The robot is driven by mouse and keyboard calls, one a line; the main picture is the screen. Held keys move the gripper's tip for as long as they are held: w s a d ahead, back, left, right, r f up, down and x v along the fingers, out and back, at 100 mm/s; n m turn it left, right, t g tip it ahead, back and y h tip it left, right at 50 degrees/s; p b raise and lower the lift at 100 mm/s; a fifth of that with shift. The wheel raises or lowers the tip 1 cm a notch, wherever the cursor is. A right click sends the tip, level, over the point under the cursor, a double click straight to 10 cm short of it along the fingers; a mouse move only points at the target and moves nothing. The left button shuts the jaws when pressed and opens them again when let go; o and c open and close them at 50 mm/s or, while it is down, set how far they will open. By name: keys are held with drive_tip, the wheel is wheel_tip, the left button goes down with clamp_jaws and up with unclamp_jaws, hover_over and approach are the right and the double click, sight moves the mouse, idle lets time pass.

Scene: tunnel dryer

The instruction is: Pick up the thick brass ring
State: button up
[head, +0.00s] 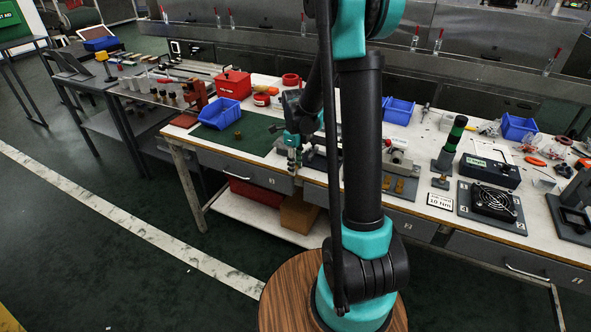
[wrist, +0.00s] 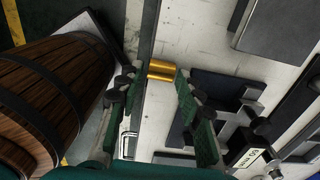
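The brass ring (wrist: 161,70) shows in the wrist view as a shiny gold band with a darker line across it, close to the table's front edge. My gripper (wrist: 159,72) has its two green fingers spread, one on each side of the ring. A thin gap seems to show on the left; I cannot tell whether either finger touches it. In the head view my gripper (head: 293,162) is low over the bench's front edge, left of my arm column. I cannot make out the ring there.
The bench (head: 340,185) is crowded. A dark fixture plate (wrist: 215,98) lies just right of my gripper in the wrist view. A "10 Nm" sign (head: 440,202) and a fan unit (head: 492,198) stand further right. A green mat (head: 255,137) with a blue bin (head: 220,112) lies to the left.

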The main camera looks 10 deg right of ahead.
clamp_jaws()
drive_tip(key=shift+r, duration=0.1)
idle(0.3)
